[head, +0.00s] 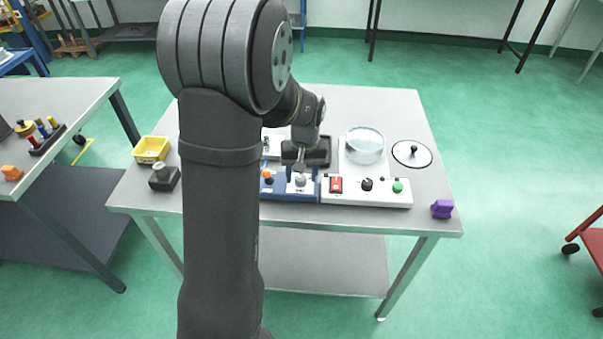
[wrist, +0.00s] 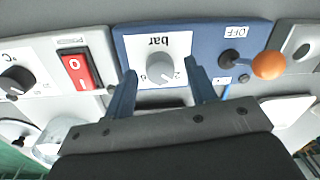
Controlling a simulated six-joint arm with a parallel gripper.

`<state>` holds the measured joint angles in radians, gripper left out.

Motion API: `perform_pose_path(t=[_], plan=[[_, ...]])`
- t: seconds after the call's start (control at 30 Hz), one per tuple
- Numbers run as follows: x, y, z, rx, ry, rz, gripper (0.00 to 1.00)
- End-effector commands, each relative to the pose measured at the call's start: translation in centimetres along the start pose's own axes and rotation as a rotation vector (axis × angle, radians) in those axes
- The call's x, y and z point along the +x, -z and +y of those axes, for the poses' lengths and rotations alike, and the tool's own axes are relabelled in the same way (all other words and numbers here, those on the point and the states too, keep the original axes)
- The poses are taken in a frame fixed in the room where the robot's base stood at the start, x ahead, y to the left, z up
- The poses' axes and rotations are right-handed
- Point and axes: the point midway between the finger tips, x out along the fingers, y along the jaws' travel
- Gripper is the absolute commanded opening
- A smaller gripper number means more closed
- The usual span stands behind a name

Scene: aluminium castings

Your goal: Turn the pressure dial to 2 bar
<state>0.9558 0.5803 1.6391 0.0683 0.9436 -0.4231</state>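The pressure dial (wrist: 160,68) is a round grey knob on a white plate marked "bar", set in a blue panel (wrist: 215,40). The wrist view sees it upside down; the pointer and most scale numbers are too small or hidden to read. In the head view the dial (head: 300,181) is just below my gripper (head: 302,175). My gripper is open, and its two blue fingers (wrist: 160,72) show on either side of the dial with gaps to it. I cannot tell how far the fingertips are above the panel.
Beside the dial is an orange-tipped lever (wrist: 268,65) marked OFF. A white panel has a red rocker switch (head: 336,185), a black knob (head: 367,184) and a green button (head: 398,187). A glass dish (head: 366,143) stands behind; a purple block (head: 442,209) is at the right edge.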

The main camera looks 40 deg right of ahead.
Motion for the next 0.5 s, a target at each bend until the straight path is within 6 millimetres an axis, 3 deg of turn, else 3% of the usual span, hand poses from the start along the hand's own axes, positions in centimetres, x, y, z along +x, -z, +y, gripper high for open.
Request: perform_pose_path(t=[0.27,0.37,0.5], plan=[[-0.4,0.0,0.0,0.001,0.0,0.0,0.51],[-1.6,0.0,0.0,0.001,-0.001,0.002,0.51],[-4.7,0.1,0.1,0.0,-0.002,0.005,0.51]])
